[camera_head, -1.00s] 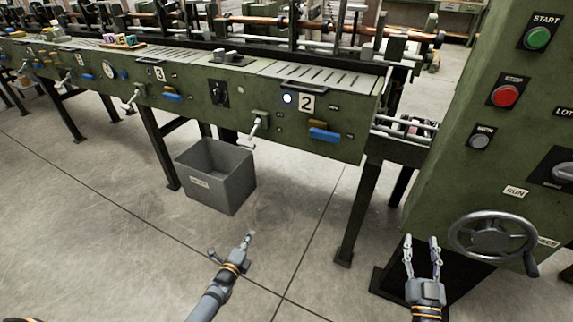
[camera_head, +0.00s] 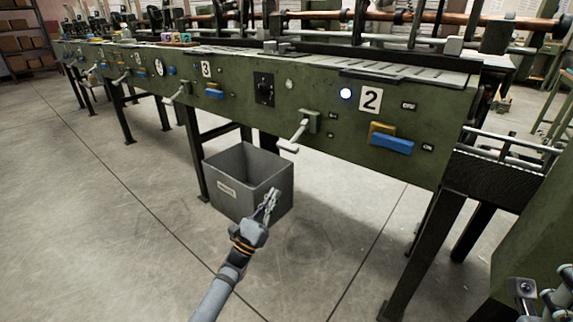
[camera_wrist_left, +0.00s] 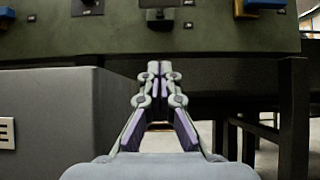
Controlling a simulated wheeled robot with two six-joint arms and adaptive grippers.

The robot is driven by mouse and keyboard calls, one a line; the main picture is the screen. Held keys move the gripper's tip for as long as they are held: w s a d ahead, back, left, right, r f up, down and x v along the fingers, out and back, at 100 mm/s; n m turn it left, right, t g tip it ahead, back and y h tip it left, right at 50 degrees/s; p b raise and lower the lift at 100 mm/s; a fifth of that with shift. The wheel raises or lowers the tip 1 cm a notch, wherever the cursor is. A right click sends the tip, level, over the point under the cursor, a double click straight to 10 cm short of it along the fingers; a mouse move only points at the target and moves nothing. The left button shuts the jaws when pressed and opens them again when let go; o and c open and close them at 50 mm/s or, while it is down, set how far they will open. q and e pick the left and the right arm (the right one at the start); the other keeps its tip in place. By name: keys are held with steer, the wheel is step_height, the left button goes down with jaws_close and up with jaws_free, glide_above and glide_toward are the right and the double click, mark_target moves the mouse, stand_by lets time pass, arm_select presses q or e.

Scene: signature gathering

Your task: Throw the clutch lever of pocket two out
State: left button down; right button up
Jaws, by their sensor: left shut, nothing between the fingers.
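The panel of pocket two carries a white plate with a black 2 (camera_head: 370,100). A pale grey clutch lever (camera_head: 296,137) sticks out of the green panel left of the plate, its handle slanting down and left. My left gripper (camera_head: 271,193) is shut and empty, below and left of the lever, apart from it, in front of the grey bin. In the left wrist view the closed fingertips (camera_wrist_left: 153,68) point at the panel's lower edge, with part of the lever mount (camera_wrist_left: 160,16) above them. My right gripper (camera_head: 538,300) shows only partly at the bottom right corner.
The open grey bin (camera_head: 228,190) stands on the floor under the panel. A blue and yellow lever pair (camera_head: 391,143) sits right of the clutch lever, and a black switch (camera_head: 264,89) left of it. Dark table legs (camera_head: 425,255) stand at the right. The floor in front is clear.

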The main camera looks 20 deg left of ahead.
mark_target(298, 134)
arm_select(q)
steer(key=w+d+r+b, duration=0.1)
steer(key=w+r, duration=0.4)
steer(key=r, duration=0.5)
steer(key=shift+w+d, duration=0.35)
steer(key=shift+d, duration=0.2)
steer(key=shift+s+a+r+p, duration=0.1)
steer(key=shift+s+r+p, duration=0.05)
steer(key=shift+p, duration=0.45)
